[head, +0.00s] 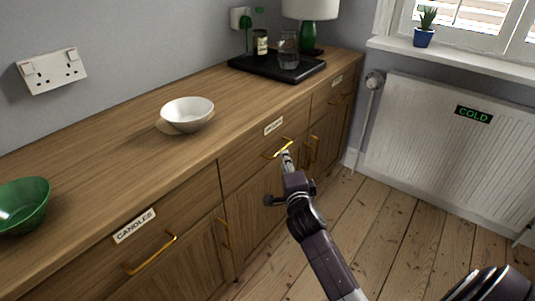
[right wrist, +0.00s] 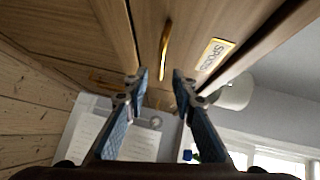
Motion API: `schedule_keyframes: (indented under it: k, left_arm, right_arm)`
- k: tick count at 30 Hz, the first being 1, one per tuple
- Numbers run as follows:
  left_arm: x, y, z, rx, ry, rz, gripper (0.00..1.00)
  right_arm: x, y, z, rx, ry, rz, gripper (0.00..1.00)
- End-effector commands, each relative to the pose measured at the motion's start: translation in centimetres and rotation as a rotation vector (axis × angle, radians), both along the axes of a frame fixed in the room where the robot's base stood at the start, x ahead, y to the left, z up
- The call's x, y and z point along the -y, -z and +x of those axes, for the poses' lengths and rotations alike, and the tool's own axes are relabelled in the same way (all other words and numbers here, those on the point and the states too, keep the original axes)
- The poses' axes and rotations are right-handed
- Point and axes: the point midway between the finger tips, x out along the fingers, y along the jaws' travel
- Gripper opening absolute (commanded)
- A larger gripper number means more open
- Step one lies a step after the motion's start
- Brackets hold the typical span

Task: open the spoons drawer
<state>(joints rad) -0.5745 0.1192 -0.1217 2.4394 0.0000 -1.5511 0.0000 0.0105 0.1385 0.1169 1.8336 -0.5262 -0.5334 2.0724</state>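The spoons drawer (head: 252,150) is the middle drawer of a wooden sideboard and looks shut. Its label (head: 273,126) reads SPOONS in the right wrist view (right wrist: 214,55), though it is too small to read in the head view. Its brass bar handle (head: 270,156) also shows in the right wrist view (right wrist: 165,48). My right gripper (head: 286,154) is at the handle. In the right wrist view its two fingers (right wrist: 162,76) are apart, with the handle lined up between them. I cannot tell whether they touch it. My left gripper is not in view.
A CANDLES drawer (head: 110,262) is at the left and another labelled drawer (head: 328,98) at the right. On top stand a green bowl (head: 25,203), a white bowl (head: 188,109), a black tray (head: 250,68) and a lamp. A radiator (head: 440,140) is at the right.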

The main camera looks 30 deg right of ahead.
Motion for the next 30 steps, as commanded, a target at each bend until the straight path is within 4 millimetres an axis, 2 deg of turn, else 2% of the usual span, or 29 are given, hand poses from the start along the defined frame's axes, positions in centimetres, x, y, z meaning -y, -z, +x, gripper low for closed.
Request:
schedule_keyframes:
  k: [7,16,21,29,30]
  left_arm:
    - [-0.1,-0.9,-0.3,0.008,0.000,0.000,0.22]
    - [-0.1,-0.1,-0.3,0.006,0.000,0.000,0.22]
    - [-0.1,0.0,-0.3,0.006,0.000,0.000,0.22]
    - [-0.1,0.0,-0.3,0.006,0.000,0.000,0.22]
    - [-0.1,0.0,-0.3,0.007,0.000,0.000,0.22]
  right_arm:
    - [1.3,0.2,2.6,0.004,0.002,-0.002,0.24]
    - [2.6,0.9,6.2,0.002,-0.001,0.000,0.24]
    - [2.9,1.0,6.9,0.002,-0.001,0.002,0.24]
    - [2.9,1.0,7.0,0.002,-0.001,0.002,0.24]
    - [2.9,1.0,7.0,0.002,-0.001,0.002,0.21]
